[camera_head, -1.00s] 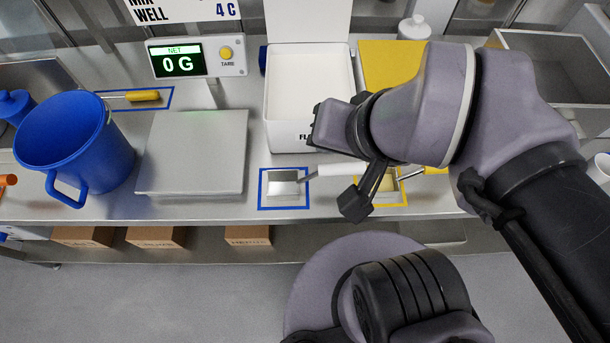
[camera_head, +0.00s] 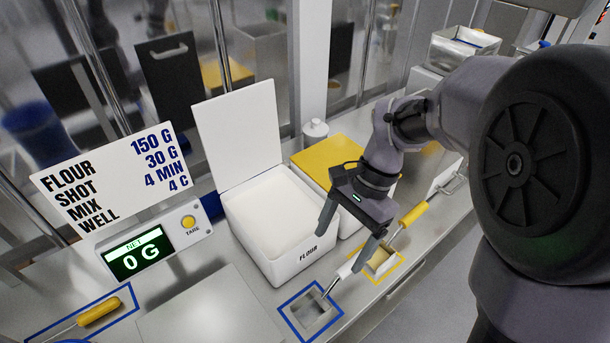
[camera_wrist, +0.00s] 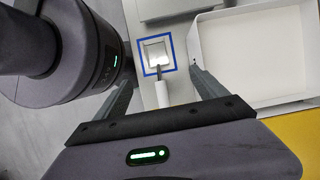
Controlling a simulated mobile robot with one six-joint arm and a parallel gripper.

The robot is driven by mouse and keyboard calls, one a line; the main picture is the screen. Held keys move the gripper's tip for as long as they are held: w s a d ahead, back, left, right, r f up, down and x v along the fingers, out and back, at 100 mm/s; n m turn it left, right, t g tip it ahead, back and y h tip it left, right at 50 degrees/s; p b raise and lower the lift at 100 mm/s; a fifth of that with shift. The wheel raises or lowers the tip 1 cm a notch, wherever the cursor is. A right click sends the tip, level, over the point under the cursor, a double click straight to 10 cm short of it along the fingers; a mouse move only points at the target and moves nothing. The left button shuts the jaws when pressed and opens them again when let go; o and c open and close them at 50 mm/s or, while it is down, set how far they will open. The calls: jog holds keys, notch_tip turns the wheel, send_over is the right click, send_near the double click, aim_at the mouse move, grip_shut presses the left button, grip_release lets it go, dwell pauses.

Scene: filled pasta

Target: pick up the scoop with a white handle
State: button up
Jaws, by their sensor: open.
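The scoop with a white handle (camera_head: 344,271) lies on the counter with its metal pan (camera_head: 314,306) inside a blue outlined square. In the wrist view the scoop's white handle (camera_wrist: 162,93) points toward my gripper (camera_wrist: 162,68) and appears between its two fingers, nearer the left one. My gripper (camera_head: 347,240) is open and empty, fingers pointing down by the handle in the head view. One finger's tip overlaps the handle's upper end there. I cannot tell whether the fingers are at the handle's height or above it.
A white flour bin (camera_head: 286,262) with its lid up stands close behind the scoop. A yellow-handled scoop (camera_head: 413,214) lies right, in a yellow outline. Another yellow-handled tool (camera_head: 98,312) lies at the left. The scale display (camera_head: 141,254) reads 0 G.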

jog(key=b, duration=0.6)
send_near(313, 309)
jog(key=shift+w+a+f, duration=0.25)
jog(key=shift+a+f, duration=0.1)
jog(key=shift+f, duration=0.05)
jog(key=b+x, duration=0.2)
jog(key=x, duration=0.1)
jog(key=b+x, duration=0.1)
jog(key=x, duration=0.1)
jog(key=shift+s+d+f, duration=0.2)
jog(key=shift+s, duration=0.15)
jog(key=shift+r, duration=0.15)
jog(key=shift+c, duration=0.9)
jog(key=c, duration=1.3)
jog(key=shift+r+p, duration=0.3)
jog(key=shift+r, duration=0.25)
jog(key=r+p, duration=0.2)
jog(key=r, duration=0.1)
jog(key=shift+s+d, duration=0.2)
jog(key=shift+d, duration=0.15)
jog(key=s+d+p, duration=0.3)
jog(key=s+d, duration=0.4)
jog(key=d, duration=0.6)
jog(key=shift+s+d+r+p, duration=0.2)
jog(key=shift+r+p, duration=0.2)
jog(key=shift+r, duration=0.05)
